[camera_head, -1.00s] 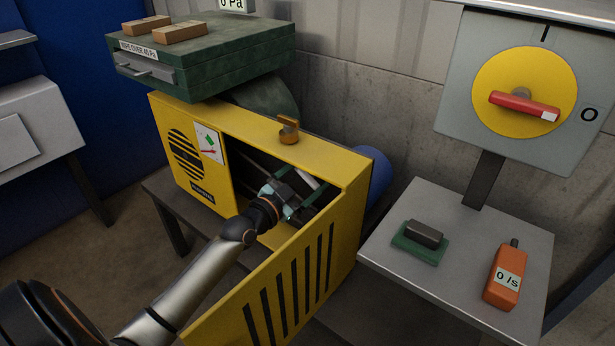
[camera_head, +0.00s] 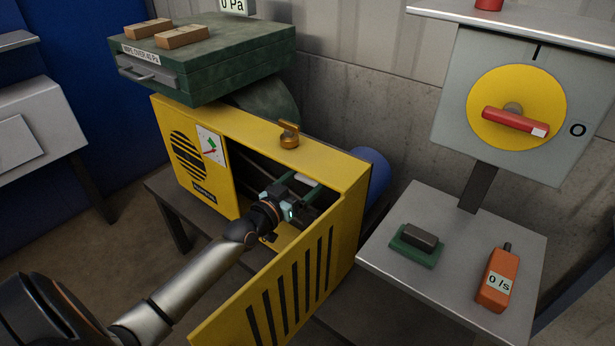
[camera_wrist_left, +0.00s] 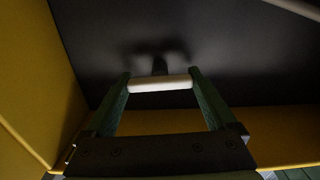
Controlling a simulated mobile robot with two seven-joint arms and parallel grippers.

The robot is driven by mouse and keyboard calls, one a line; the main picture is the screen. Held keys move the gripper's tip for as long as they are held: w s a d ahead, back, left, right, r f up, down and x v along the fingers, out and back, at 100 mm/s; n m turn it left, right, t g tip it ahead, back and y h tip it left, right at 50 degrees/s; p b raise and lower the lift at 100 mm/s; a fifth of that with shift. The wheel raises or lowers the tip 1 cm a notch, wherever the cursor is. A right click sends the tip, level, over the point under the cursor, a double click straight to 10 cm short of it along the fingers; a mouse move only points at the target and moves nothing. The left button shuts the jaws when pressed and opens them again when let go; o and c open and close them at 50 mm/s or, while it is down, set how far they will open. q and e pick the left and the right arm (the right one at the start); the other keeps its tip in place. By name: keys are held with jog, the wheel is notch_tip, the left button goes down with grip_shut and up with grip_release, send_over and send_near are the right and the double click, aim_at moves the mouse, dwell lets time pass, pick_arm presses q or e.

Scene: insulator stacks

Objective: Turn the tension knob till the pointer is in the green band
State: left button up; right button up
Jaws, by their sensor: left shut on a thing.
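My left gripper (camera_head: 302,188) reaches into the open yellow cabinet (camera_head: 335,165). In the left wrist view its two green fingers (camera_wrist_left: 160,80) are shut on the ends of a pale, rounded bar-shaped knob (camera_wrist_left: 160,84). A dark stem shows behind the bar, against the dark inner wall. The white gauge (camera_head: 210,146) sits on the cabinet's front, left of the opening. Its red pointer (camera_head: 209,153) lies below the green band (camera_head: 212,144) and appears outside it, though the dial is small. My right gripper is not in view.
The opening's yellow edges stand close around my left arm. A brass knob (camera_head: 289,136) stands on the cabinet top. A yellow dial with a red handle (camera_head: 514,121) hangs at right, above a shelf with an orange meter (camera_head: 497,280) and a green-based block (camera_head: 418,243).

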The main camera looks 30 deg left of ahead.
pick_arm(q)
jog(key=shift+n, duration=0.5)
jog(key=o, duration=1.1)
jog(key=shift+c, duration=0.2)
jog(key=shift+s, duration=0.1)
jog(key=s+a+p, duration=0.1)
jog(key=s+p, duration=0.1)
jog(key=s, duration=1)
jog(key=shift+s, duration=0.2)
